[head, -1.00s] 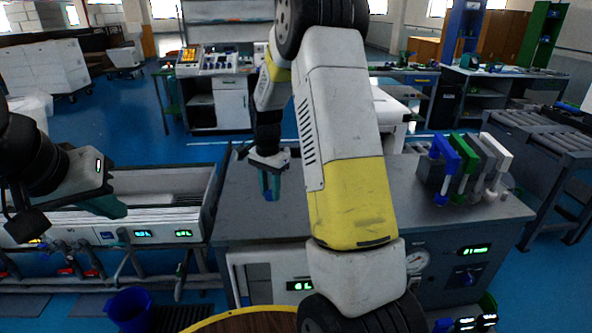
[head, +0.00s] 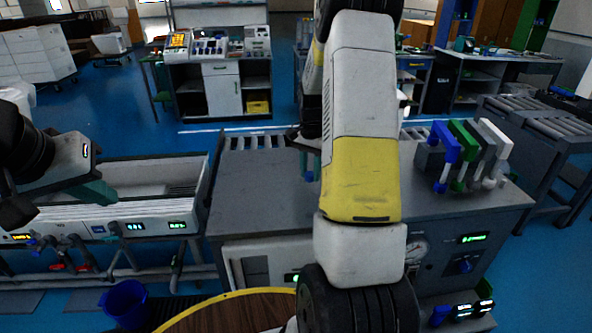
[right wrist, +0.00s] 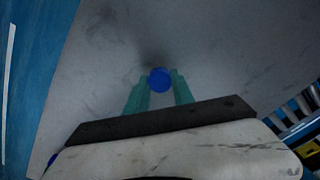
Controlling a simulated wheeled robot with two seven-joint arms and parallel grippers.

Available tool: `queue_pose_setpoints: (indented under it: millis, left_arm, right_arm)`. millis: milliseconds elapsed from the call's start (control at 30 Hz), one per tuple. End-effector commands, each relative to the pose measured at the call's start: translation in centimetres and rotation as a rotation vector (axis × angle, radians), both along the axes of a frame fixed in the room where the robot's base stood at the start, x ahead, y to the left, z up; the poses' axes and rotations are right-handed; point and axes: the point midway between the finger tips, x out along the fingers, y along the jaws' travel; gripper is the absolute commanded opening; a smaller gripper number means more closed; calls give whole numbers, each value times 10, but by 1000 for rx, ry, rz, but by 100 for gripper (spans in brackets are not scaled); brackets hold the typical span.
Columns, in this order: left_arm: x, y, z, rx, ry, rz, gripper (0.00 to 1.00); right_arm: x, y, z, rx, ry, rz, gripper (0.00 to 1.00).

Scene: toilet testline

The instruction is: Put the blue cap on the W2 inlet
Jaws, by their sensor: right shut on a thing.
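The blue cap (right wrist: 159,80) is a small round blue piece between the teal fingertips in the right wrist view. My right gripper (right wrist: 160,88) is shut on it, above the grey worktop (right wrist: 230,50). In the head view my right gripper (head: 308,166) is mostly hidden behind my own white and yellow arm, over the bench, and the cap cannot be made out there. My left gripper (head: 95,195) hangs empty at the left, by the trough; its finger gap is not clear. I cannot identify the W2 inlet; no label is readable.
Blue (head: 445,150), green (head: 464,148) and white (head: 494,140) clamp-like fixtures stand at the bench's right end. A grey trough (head: 150,185) with valves below lies left of the bench. A blue bucket (head: 126,303) stands on the floor. The worktop's left part looks clear.

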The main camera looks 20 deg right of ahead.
Motion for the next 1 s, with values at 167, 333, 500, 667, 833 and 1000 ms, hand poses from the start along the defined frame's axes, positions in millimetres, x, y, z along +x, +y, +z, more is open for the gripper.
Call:
queue_pose_setpoints:
  millis: [167, 333, 500, 667, 833, 1000]
  left_arm:
    - [0, 0, 0, 0, 0, 0, 0]
    - [0, 0, 0, 0, 0, 0, 0]
    - [0, 0, 0, 0, 0, 0, 0]
    - [0, 0, 0, 0, 0, 0, 0]
    - [0, 0, 0, 0, 0, 0, 0]
    - [0, 0, 0, 0, 0, 0, 0]
  right_arm:
    - [-2, -17, -2, 0, 0, -4, 0]
    - [-2, -14, -32, 1, 3, -1, 0]
    - [-2, -14, -37, 0, 0, -1, 0]
    - [-2, -13, -37, 1, 1, -1, 0]
    - [-2, -13, -39, 0, 0, -1, 47]
    - [-2, -13, -39, 0, 0, -1, 51]
